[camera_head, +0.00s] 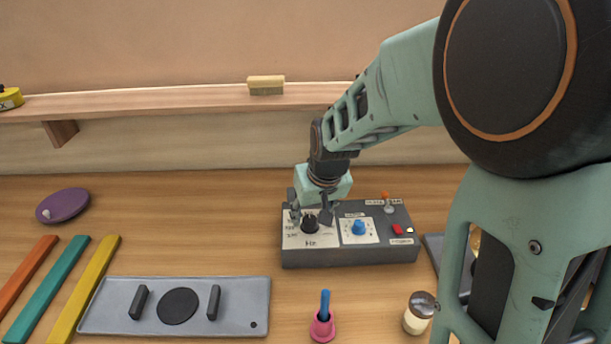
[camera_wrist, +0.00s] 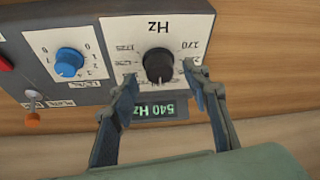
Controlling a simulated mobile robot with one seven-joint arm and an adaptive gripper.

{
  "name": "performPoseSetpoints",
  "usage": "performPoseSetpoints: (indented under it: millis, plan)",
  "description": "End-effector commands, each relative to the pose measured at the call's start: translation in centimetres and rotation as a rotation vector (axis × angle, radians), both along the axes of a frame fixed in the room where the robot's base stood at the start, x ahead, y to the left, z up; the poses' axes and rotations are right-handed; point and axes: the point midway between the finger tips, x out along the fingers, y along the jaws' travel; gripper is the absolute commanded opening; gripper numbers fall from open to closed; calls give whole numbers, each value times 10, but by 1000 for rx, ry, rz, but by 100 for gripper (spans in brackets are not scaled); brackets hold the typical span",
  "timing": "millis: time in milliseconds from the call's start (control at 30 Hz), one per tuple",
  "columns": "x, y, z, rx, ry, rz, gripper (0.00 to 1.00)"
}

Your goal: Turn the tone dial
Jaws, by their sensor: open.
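The tone dial (camera_head: 310,224) is a black knob on a white panel marked Hz, at the left of a dark grey box (camera_head: 345,257). It also shows in the wrist view (camera_wrist: 159,66), where the picture is upside down. A small green display (camera_wrist: 157,109) reads 540 Hz. My gripper (camera_head: 310,214) is at the dial from above. In the wrist view its two fingers (camera_wrist: 166,84) are open, one on each side of the black knob, with gaps between them and it. I cannot tell whether the fingertips are down at the knob's height.
The box also has a blue knob (camera_head: 358,228), a red switch (camera_head: 397,229) and an orange-tipped lever (camera_head: 386,199). In front stand a pink holder (camera_head: 322,327) with a blue stick and a shaker jar (camera_head: 418,313). A grey tray (camera_head: 236,289) and colored bars (camera_head: 62,285) lie left.

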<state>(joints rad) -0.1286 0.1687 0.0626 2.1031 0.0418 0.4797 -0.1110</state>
Motion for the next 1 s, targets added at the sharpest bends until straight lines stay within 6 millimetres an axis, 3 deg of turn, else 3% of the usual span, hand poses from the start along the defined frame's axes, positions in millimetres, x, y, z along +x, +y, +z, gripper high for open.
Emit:
performPoseSetpoints:
  millis: [200,500,900,1000]
  plan:
    - [6,2,-15,0,0,0,43]
    - [7,2,-16,0,-1,0,43]
    - [7,2,-16,0,-1,0,2]
    - [7,2,-16,0,-1,-2,2]
